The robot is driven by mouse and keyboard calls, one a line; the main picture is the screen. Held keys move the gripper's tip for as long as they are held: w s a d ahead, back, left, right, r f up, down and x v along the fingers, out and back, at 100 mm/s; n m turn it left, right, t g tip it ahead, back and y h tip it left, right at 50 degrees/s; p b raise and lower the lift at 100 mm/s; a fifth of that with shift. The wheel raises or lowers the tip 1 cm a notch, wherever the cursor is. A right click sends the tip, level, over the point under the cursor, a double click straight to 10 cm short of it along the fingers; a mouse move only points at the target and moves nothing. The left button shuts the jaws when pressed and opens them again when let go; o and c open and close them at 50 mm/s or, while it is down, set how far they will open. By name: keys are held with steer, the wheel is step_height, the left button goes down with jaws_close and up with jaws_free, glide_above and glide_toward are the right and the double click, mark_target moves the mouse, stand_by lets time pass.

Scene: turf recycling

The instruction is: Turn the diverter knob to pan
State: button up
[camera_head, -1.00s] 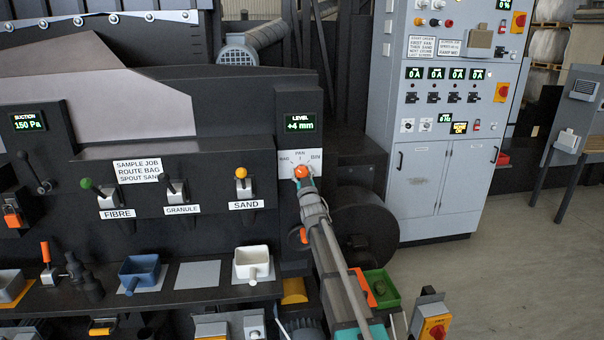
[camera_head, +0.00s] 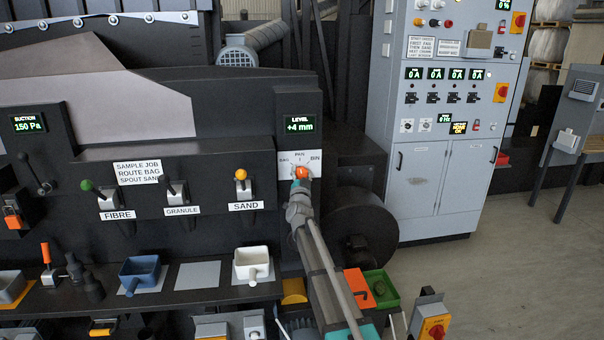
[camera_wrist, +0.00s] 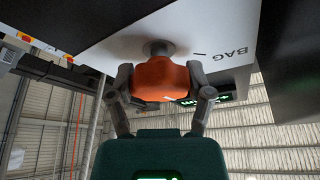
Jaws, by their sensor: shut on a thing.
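The orange diverter knob (camera_head: 301,173) sits on a white plate (camera_head: 285,160) marked BAG at left, PAN at top and BIN at right, below the LEVEL display. In the wrist view the knob (camera_wrist: 162,79) fills the space between the fingers, with a short pale mark on its face and the word BAG on the plate to its right. My gripper (camera_wrist: 163,88) is shut on the knob, one finger on each side. In the head view my gripper (camera_head: 300,184) covers the knob's lower part. I cannot tell exactly which label the knob points at.
The LEVEL display (camera_head: 300,124) reads +4 mm. To the left are the SAND lever (camera_head: 241,175), GRANULE lever and FIBRE lever. A white scoop pan (camera_head: 251,263) and a blue one (camera_head: 140,270) stand on the shelf below. A grey control cabinet (camera_head: 445,110) stands at right.

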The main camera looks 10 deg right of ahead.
steer(key=shift+m, duration=0.6)
steer(key=o, duration=1.1)
steer(key=shift+o, duration=0.2)
